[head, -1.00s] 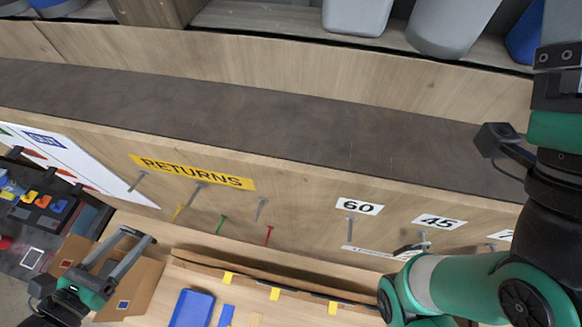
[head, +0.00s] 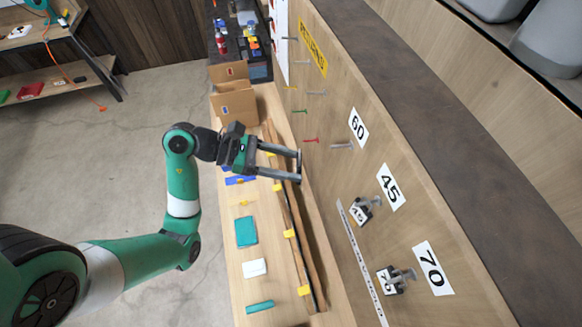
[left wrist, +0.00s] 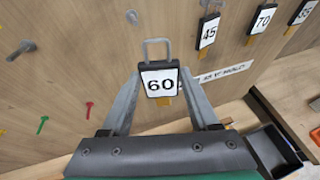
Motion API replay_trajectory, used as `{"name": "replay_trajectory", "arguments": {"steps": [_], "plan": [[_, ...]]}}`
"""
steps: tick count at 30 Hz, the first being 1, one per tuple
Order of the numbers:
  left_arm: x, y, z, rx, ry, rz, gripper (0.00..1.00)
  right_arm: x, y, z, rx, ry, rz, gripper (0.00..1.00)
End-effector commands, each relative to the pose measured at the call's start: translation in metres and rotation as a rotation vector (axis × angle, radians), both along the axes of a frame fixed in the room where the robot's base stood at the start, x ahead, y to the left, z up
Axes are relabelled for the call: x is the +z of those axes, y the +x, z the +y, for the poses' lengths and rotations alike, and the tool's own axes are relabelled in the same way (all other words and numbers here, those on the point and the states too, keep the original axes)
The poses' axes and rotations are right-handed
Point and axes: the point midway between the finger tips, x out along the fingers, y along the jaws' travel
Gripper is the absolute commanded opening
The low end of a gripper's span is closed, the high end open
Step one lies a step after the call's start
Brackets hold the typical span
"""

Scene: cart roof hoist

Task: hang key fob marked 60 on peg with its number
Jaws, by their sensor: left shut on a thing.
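The key fob marked 60 (left wrist: 160,82) is black-framed with a white face and a grey wire loop on top. In the left wrist view it is upright between my left gripper's fingertips (left wrist: 159,88), which are shut on it. In the head view my left gripper (head: 299,166) is beside the board, and the fob is hard to make out there. The 60 label (head: 358,128) is on the wooden board, with a bare grey peg (head: 343,146) below it. The gripper is apart from that peg, lower and to its left. My right gripper is out of view.
Fobs hang on the peg at 45 (head: 361,210) and the peg at 70 (head: 390,281). A red peg (head: 311,140), a green peg (head: 300,111) and other pegs stick out near the yellow RETURNS sign (head: 313,46). A wooden bench (head: 237,292) runs below the board.

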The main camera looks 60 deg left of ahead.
Motion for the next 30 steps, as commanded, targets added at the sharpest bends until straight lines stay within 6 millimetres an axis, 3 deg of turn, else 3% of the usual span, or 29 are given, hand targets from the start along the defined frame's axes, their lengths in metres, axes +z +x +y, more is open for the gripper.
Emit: {"name": "replay_trajectory", "arguments": {"steps": [11,30], "plan": [[-0.003,0.008,-0.001,0.001,0.002,-0.002,0.00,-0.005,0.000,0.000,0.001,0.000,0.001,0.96],[-0.007,0.051,-0.013,0.002,0.002,-0.002,0.00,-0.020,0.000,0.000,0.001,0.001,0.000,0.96]]}}
